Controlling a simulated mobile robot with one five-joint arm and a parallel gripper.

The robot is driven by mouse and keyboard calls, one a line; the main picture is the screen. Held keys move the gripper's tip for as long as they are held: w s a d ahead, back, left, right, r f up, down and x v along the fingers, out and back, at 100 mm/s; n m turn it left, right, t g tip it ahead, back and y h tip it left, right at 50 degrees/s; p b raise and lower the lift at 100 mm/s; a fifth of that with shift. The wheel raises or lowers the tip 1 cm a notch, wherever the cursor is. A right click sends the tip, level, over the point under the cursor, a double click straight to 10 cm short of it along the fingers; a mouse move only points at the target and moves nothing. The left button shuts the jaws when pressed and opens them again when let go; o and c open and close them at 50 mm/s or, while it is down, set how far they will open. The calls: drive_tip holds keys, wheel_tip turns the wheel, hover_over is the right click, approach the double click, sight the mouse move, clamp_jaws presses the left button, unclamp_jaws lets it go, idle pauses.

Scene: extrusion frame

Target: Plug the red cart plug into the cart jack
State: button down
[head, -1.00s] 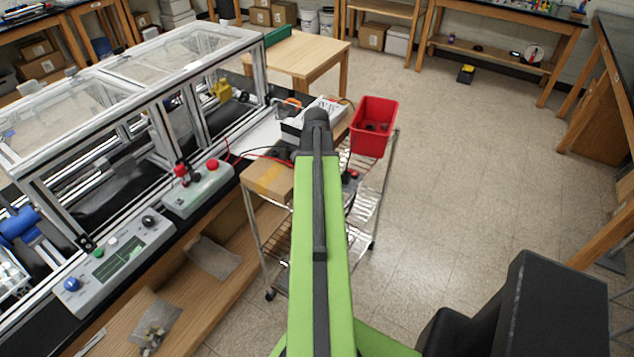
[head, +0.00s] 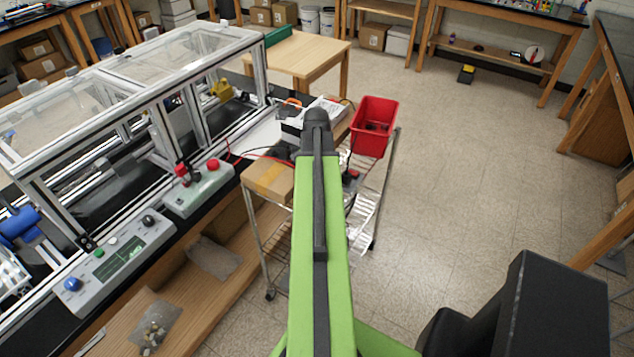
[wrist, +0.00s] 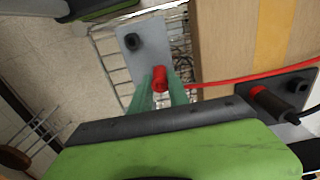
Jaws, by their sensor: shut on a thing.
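My gripper (wrist: 161,95) shows in the wrist view with its two green fingers shut on the red cart plug (wrist: 160,77). The plug is in front of a light grey plate (wrist: 131,45) that has a round black jack (wrist: 133,42) on it. The plug is at the plate's lower right part, below and right of the black jack, apart from it in the picture. I cannot tell whether the plug touches the plate. A red cable (wrist: 225,84) runs to the right.
The wire cart (head: 376,190) carries a cardboard box (head: 270,180) and a red bin (head: 373,127). The framed machine (head: 165,130) stands left.

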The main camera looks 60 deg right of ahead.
drive_tip(key=shift+f, duration=0.2)
drive_tip(key=c, duration=1.2)
unclamp_jaws()
drive_tip(key=shift+o, duration=0.2)
wheel_tip(320, 180, up, 18)
drive_tip(key=p, duration=1.7)
drive_tip(key=shift+f, duration=0.25)
